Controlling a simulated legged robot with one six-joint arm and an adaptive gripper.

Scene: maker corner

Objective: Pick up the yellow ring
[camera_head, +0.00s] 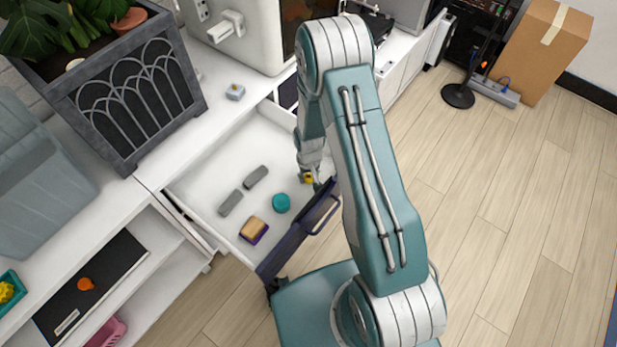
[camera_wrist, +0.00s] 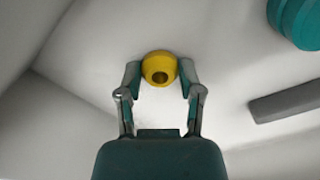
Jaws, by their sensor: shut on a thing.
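The yellow ring (camera_wrist: 159,66) shows in the wrist view between the fingertips of my gripper (camera_wrist: 159,82). My gripper is shut on the ring, with a finger on each side. In the head view the ring (camera_head: 308,178) is a small yellow patch by my gripper (camera_head: 311,177), inside the open white drawer (camera_head: 208,178). My arm hides part of that area. I cannot tell whether the ring touches the drawer floor.
A teal round piece (camera_head: 281,203), two grey bars (camera_head: 230,203) and a tan and purple block (camera_head: 254,230) lie in the drawer. The drawer's dark front (camera_head: 290,238) stands near my gripper. A planter (camera_head: 130,95) stands on the cabinet top.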

